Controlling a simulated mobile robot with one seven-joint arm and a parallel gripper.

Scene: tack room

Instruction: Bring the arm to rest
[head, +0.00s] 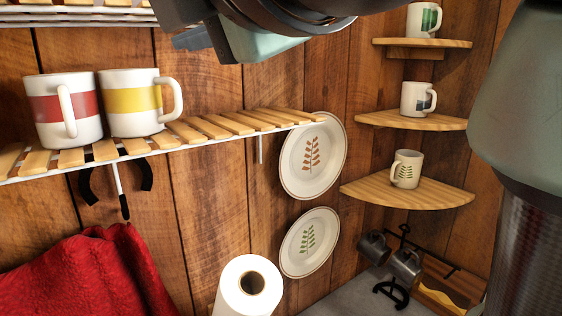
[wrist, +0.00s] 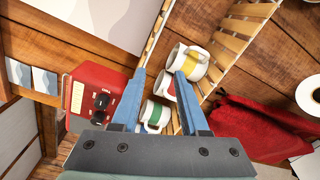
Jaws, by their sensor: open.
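My gripper (wrist: 160,72) shows in the wrist view with its two blue fingers apart and nothing between them that they hold. Beyond the fingers, mugs with yellow, red and green bands stand on a slatted shelf; the fingers partly hide them. In the head view, part of my arm's end hangs at the top middle, in front of the wall and above the shelf.
The slatted shelf (head: 215,127) holds a red-banded mug (head: 65,112) and a yellow-banded mug (head: 133,103). A red cloth (head: 90,275) hangs below. Corner shelves (head: 410,192) with mugs stand right. Wall plates (head: 312,155) and a paper roll (head: 235,290) are near. A red box (wrist: 98,92) is left.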

